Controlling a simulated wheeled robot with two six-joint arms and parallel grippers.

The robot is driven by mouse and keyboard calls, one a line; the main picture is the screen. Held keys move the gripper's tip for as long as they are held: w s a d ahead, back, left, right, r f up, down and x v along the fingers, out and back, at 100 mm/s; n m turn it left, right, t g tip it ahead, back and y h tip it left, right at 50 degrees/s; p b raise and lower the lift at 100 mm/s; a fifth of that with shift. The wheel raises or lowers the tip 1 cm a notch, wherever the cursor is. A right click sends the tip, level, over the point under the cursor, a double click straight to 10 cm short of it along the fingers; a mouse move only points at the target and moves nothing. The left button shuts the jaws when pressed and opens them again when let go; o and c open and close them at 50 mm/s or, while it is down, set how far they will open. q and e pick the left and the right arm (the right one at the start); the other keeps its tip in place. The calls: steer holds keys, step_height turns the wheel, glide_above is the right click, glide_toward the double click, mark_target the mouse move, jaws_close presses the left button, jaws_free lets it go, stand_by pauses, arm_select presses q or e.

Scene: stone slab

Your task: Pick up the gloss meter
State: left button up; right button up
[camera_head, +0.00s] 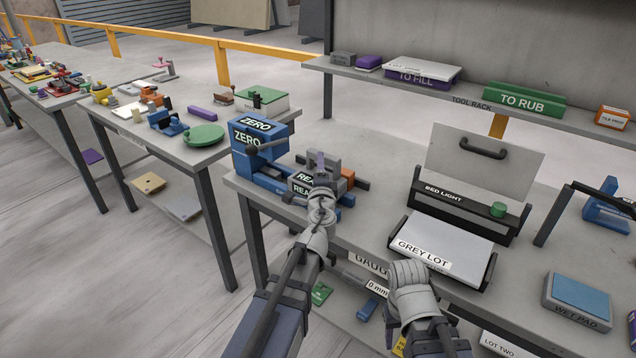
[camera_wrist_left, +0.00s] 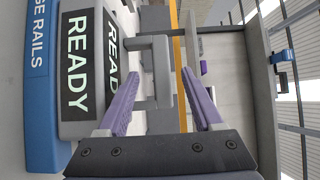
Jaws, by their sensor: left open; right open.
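The gloss meter appears to be the grey block with READY panels (camera_head: 303,184), which also shows in the left wrist view (camera_wrist_left: 78,70). It sits on the blue gauge rails (camera_wrist_left: 42,80) near the bench's left end. A grey handle (camera_wrist_left: 160,70) stands out from it. My left gripper (camera_head: 321,162) is at the meter, partly covering it in the head view. In the left wrist view its purple fingers (camera_wrist_left: 160,103) are open, with the handle ahead between them; contact is not clear. My right gripper (camera_head: 390,328) is low at the bench's front edge, empty, its fingertips hard to see.
A blue ZERO block (camera_head: 258,146) stands just left of the meter. The tool rack shelf (camera_head: 440,93) runs behind; bare bench lies between.

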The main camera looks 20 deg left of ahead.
arm_select(q)
steer(key=x, duration=0.5)
steer(key=shift+a+r, duration=0.1)
jaws_close()
stand_by(0.4)
stand_by(0.9)
